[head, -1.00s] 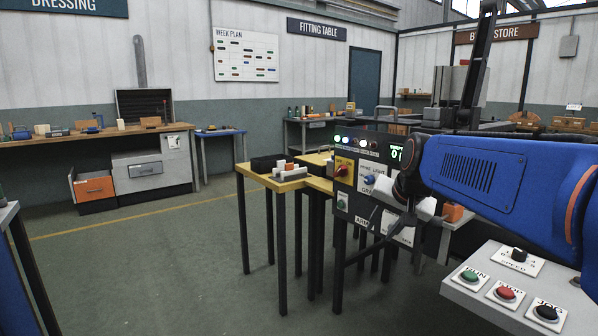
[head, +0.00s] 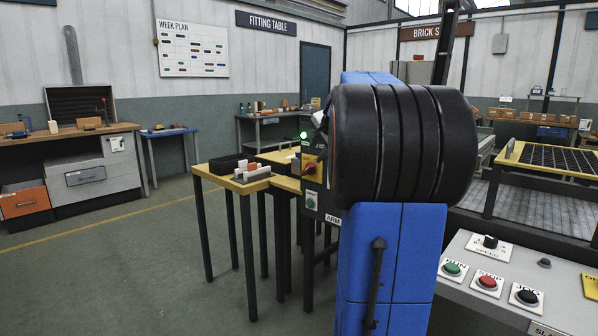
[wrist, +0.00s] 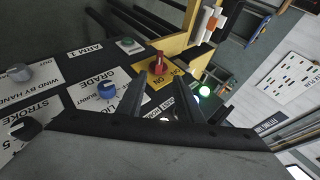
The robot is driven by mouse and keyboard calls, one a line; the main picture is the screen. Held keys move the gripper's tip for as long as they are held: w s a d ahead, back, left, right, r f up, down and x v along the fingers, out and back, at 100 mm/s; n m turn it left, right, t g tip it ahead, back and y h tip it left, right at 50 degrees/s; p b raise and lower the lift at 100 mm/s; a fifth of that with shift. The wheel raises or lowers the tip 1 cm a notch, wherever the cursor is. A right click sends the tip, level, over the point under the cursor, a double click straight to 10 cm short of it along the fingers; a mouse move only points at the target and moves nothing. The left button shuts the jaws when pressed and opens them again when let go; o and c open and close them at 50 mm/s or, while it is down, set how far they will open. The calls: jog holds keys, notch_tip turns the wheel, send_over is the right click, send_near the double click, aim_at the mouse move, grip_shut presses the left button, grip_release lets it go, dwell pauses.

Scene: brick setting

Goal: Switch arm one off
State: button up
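The arm-one control panel (wrist: 75,65) fills the left and middle of the wrist view. It carries an "ARM 1" label (wrist: 83,50) and a green button (wrist: 127,44). A red rotary switch (wrist: 158,65) sits on a yellow plate with on/off lettering; I cannot tell surely which mark it points to. The red switch also shows in the head view (head: 310,168), left of my arm. My gripper (wrist: 160,84) is open and empty, its two dark fingers apart just short of the red switch. In the head view my arm hides the gripper and most of the panel.
A blue knob (wrist: 106,90) marked grade, a grey knob (wrist: 19,72) and a black knob (wrist: 25,130) are close by on the panel. A green lamp (wrist: 204,91) is lit. A yellow-topped table (head: 235,183) holds blocks. A button console (head: 470,300) stands front right.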

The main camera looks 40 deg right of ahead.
aim_at(308, 168)
jog(key=x, duration=1.6)
grip_shut()
